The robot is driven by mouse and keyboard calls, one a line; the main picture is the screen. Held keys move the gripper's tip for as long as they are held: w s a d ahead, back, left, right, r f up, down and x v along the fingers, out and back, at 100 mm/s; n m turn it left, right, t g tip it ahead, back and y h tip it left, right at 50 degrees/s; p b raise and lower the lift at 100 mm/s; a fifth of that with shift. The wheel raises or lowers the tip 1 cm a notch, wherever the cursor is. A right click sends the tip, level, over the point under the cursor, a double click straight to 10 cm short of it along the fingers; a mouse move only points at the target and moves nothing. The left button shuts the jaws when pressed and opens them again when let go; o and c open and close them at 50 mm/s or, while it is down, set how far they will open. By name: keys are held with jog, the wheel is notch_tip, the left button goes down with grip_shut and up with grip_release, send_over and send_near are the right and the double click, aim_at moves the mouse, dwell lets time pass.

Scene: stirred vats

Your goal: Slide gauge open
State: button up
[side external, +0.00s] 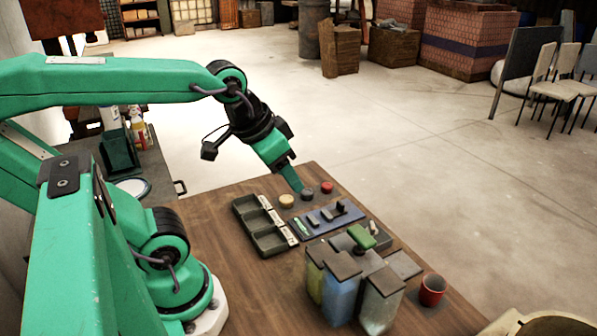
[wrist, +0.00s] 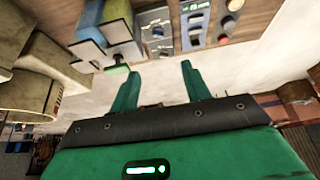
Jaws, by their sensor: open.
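A blue panel (side external: 328,218) lies on the wooden table, with a small green piece (side external: 301,226) at its left end and dark raised pieces (side external: 341,209) toward its right. I cannot tell which piece is the gauge. The panel also shows at the top of the wrist view (wrist: 194,28), upside down. My gripper (side external: 298,187) is above the table's back part, near three round buttons, and apart from the panel. In the wrist view its two green fingers (wrist: 160,70) are spread with nothing between them.
Yellow (side external: 287,201), dark (side external: 307,193) and red (side external: 327,187) buttons stand behind the panel. A green-grey compartment tray (side external: 240,205) is left of it. Lidded vats (side external: 340,298) with a green handle (side external: 361,237) stand in front. A red cup (side external: 432,289) is at right.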

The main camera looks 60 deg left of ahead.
jog(key=w+a+g, duration=0.1)
jog(key=w+a, duration=0.1)
jog(key=w, duration=0.4)
jog(key=g, duration=0.4)
send_over(335, 209)
jog(key=d, duration=0.2)
jog(key=f, duration=1.4)
jog(key=shift+w+a+f, duration=0.15)
jog(key=shift+w+a, duration=0.1)
jog(key=shift+w, duration=0.15)
jog(key=shift+w+a+f, duration=0.2)
jog(key=shift+w+f, duration=0.05)
jog(key=shift+f, duration=0.25)
jog(key=shift+f, duration=3.9)
grip_shut()
